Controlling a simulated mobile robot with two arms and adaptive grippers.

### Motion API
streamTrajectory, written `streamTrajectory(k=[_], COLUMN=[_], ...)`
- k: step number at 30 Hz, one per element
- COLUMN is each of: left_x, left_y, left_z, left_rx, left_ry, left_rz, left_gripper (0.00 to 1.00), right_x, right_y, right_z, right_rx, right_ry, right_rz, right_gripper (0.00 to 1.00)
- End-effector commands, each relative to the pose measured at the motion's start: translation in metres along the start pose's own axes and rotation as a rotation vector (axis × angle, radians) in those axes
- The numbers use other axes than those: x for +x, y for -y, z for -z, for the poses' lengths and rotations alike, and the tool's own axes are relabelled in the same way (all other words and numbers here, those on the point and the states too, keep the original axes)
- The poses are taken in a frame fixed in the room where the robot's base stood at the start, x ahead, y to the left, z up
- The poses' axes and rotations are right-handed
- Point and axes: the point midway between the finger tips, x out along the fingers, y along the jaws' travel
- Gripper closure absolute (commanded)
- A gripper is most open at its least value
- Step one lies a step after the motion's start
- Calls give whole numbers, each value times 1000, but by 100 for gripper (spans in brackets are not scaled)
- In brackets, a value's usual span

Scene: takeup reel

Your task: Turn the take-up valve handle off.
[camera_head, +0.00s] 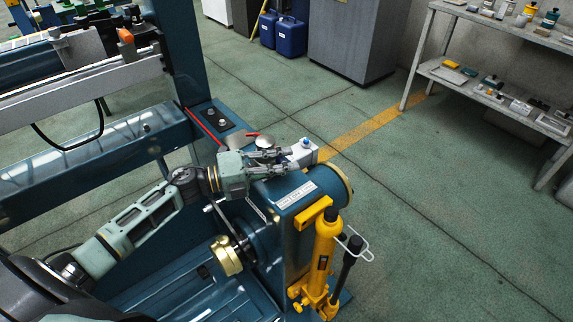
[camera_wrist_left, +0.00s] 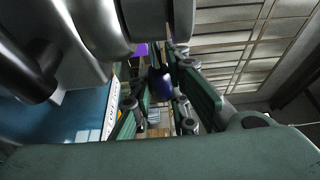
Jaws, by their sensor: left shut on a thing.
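My left gripper (camera_head: 288,161) reaches in from the left over the blue machine housing, its fingers pointing right at a small pale valve block (camera_head: 307,155) with a blue knob (camera_head: 306,141) on top. In the left wrist view the fingers (camera_wrist_left: 160,100) are closed about a dark blue part (camera_wrist_left: 161,83), which looks like the valve handle. The fingers cover much of it, so its turning angle cannot be told. My right gripper is in neither view.
A yellow cylinder tool (camera_head: 322,255) stands against the housing's front, with a black-handled bar beside it. A small red lever (camera_head: 252,134) lies just behind my gripper. Blue canisters (camera_head: 290,37), a grey cabinet (camera_head: 350,40) and shelves (camera_head: 500,100) stand farther back. Floor on the right is clear.

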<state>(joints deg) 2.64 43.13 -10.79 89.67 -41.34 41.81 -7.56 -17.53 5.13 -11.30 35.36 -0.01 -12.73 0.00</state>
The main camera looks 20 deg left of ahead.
Motion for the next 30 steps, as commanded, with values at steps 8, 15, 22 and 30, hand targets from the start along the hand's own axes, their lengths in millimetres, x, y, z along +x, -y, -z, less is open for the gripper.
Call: streamTrajectory(k=[8,15,22,30], left_x=[0,0,-5,-54], left_y=[-6,-3,-3,-4], left_z=[1,1,0,1], left_rx=[-5,-2,-2,-5], left_ry=[2,1,1,1], left_rz=[-10,-5,-4,-8], left_gripper=[76,68,68,68], right_x=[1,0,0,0], right_y=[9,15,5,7], right_z=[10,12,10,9], right_rx=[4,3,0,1], right_ry=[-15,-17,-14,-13], right_rz=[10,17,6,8], right_gripper=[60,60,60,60])
